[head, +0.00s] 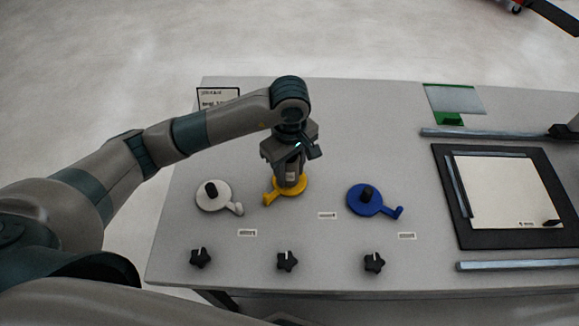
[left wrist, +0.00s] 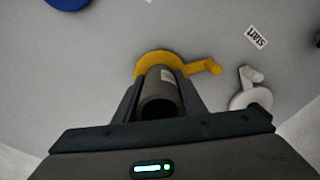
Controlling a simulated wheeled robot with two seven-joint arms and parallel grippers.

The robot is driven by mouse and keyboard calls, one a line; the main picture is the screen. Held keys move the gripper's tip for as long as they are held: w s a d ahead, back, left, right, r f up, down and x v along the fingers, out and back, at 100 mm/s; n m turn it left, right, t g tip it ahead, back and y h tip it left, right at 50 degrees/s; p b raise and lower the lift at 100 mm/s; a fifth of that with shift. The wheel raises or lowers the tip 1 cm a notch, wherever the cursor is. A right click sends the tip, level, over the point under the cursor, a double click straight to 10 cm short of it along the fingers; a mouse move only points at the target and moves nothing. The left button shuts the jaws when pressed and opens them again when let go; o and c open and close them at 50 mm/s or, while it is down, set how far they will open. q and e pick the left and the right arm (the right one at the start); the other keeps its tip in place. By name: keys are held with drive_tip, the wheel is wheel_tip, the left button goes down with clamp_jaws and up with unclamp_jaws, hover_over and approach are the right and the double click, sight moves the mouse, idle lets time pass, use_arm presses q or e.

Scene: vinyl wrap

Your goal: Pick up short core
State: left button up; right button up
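The short core is a dark grey hollow tube (head: 291,171) with a small pale label. It stands upright over the round yellow crank piece (head: 270,197). The left wrist view looks down into the open end of the core (left wrist: 158,100), with the yellow piece (left wrist: 206,67) behind it. My left gripper (head: 290,158) points down over the core. Its fingers (left wrist: 160,112) lie along both sides of the tube and look closed against it. The fingertips are partly hidden beside the tube. My right gripper is not in view.
A white crank piece (head: 212,197) lies to the left and a blue one (head: 372,200) to the right. Several black star knobs (head: 287,262) line the front of the grey table (head: 330,120). A black-framed board (head: 462,235) and metal bars (head: 515,265) occupy the right side.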

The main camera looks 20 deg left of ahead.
sight(292, 162)
use_arm(q)
drive_tip(key=shift+r, duration=0.1)
drive_tip(key=shift+c, duration=0.5)
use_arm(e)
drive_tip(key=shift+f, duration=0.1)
